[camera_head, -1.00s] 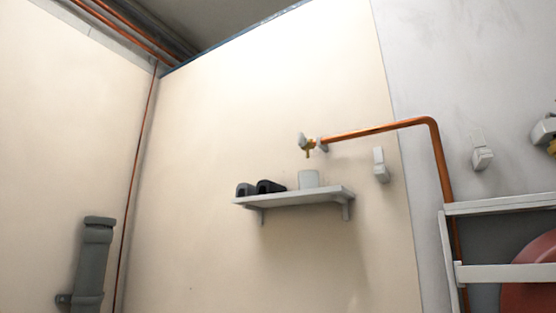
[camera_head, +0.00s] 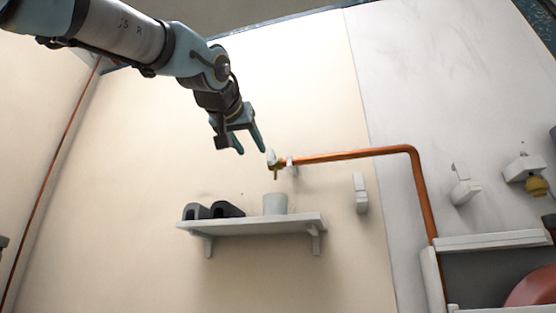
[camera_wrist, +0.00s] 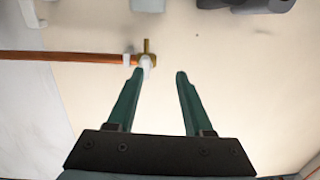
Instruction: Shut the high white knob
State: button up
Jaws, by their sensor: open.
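The high white knob (camera_head: 271,158) sits on a small brass valve (camera_head: 276,173) at the left end of the copper pipe, above the shelf. In the wrist view the knob (camera_wrist: 147,64) is just beyond the tip of the left finger, not between the fingers. My gripper (camera_head: 250,151) is open and empty, up and to the left of the knob in the head view, fingers pointing down towards it. Its two teal fingers (camera_wrist: 160,72) are spread apart in the wrist view. I cannot tell whether the left fingertip touches the knob.
The copper pipe (camera_head: 345,154) runs right, then bends down. A shelf (camera_head: 250,227) below holds a white cup (camera_head: 275,204) and dark objects (camera_head: 213,210). White wall fittings (camera_head: 361,193) and another valve with a yellow part (camera_head: 536,186) are farther right. The wall left of the knob is clear.

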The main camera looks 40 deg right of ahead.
aim_at(269, 148)
notch_tip(269, 148, up, 4)
jog(key=s+h, duration=0.1)
jog(key=s, duration=0.1)
jog(key=shift+s+p+x, duration=0.1)
jog(key=shift+p+x, duration=1.15)
jog(key=shift+x, duration=1.4)
jog(key=shift+s+p+x, duration=0.15)
jog(key=shift+p+x, duration=1.05)
jog(key=shift+x, duration=1.45)
jog(key=shift+d+f, duration=0.1)
jog(key=shift+f, duration=0.1)
grip_shut()
